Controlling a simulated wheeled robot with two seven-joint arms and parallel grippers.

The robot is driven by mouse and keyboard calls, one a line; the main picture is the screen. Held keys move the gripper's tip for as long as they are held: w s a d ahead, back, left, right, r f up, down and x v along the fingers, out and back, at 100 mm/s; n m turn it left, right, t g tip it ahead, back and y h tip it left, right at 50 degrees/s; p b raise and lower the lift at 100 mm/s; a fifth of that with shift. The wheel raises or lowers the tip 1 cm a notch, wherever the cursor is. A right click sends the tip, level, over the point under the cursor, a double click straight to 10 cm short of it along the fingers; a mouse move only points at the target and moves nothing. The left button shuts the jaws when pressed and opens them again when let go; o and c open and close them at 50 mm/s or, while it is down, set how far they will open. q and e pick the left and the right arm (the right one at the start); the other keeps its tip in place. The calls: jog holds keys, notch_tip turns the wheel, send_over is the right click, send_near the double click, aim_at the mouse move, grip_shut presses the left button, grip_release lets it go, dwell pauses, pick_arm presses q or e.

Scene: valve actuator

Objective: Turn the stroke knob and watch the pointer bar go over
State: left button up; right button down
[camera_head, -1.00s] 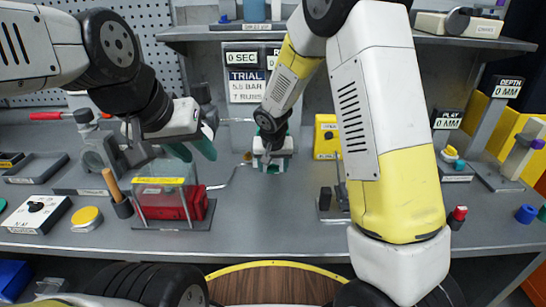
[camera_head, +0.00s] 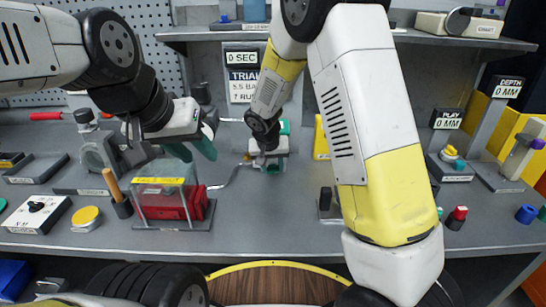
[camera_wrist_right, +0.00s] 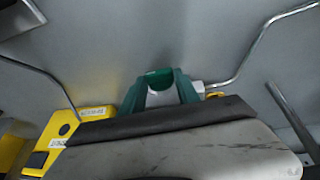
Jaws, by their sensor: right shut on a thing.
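My right gripper (camera_head: 271,168) is low over the middle of the bench in the head view, its fingers pointing down. In the right wrist view its two green fingers (camera_wrist_right: 160,82) are closed around a small green-topped thing (camera_wrist_right: 155,76) with white below it. I take this to be the stroke knob, but the fingers and wrist hide most of it. A green part (camera_head: 285,127) shows just behind the wrist. My left gripper (camera_head: 198,153) is open and empty above the left of the bench. I cannot make out the pointer bar.
A red case (camera_head: 172,205) in a clear-sided stand, with a yellow label, is left of my right gripper. A bent metal rod (camera_head: 226,180) runs between them. A 0 SEC display (camera_head: 242,58) stands behind. My right arm covers the bench's centre right.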

jog(key=shift+a+f+n+h, duration=0.1)
jog(key=shift+a+n+h, duration=0.15)
jog(key=shift+h, duration=0.65)
jog(key=shift+a+f+n+h, duration=0.1)
jog(key=shift+a+n+h, duration=0.1)
jog(key=shift+h, duration=0.7)
jog(key=shift+a+f+n+h, duration=0.15)
jog(key=shift+a+h, duration=0.1)
jog(key=shift+h, duration=0.65)
jog(key=shift+r, duration=0.1)
jog(key=c, duration=0.9)
grip_release()
jog(key=shift+v, duration=3.9)
jog(key=shift+s+a, duration=0.1)
jog(key=shift+s, duration=0.05)
